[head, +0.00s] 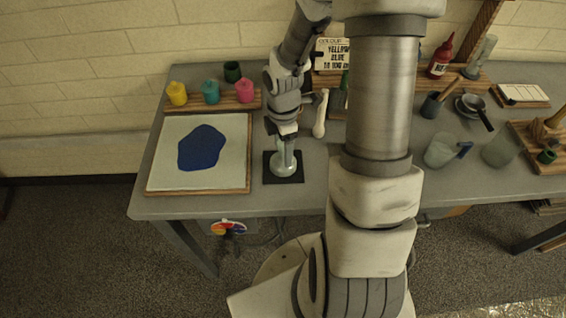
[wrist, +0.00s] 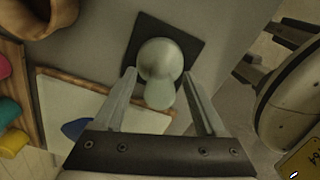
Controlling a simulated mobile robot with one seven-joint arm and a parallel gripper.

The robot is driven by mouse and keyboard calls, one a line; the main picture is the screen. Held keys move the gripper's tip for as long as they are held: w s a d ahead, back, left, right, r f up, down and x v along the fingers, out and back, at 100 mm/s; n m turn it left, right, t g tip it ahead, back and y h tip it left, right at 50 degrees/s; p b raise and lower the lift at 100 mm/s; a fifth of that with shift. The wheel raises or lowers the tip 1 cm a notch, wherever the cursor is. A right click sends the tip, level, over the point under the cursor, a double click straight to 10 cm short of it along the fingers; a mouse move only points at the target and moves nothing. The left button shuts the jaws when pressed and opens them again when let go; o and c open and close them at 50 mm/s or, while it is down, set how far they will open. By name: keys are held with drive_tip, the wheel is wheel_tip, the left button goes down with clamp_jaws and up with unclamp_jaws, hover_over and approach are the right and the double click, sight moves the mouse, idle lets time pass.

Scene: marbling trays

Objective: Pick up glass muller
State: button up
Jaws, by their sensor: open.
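The glass muller (head: 284,168) is pale green and stands on a small black mat (head: 297,177) near the table's front edge. In the wrist view the muller (wrist: 160,60) shows its round base on the mat (wrist: 192,44), with its handle pointing toward the camera. My gripper (head: 284,137) is above the muller, pointing down. In the wrist view my gripper (wrist: 158,75) is open, with one finger on each side of the muller's handle. Gaps show between the fingers and the glass. In the head view the fingers are partly hard to make out.
A tray with a blue patch (head: 242,180) lies left of the mat. Yellow, teal and pink pots (head: 243,90) stand behind it on a wooden rack. A pale pestle-like tool (head: 320,115) lies right of my gripper. Glass jars (head: 440,151) stand further right.

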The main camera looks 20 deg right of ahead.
clamp_jaws()
idle(0.3)
idle(1.1)
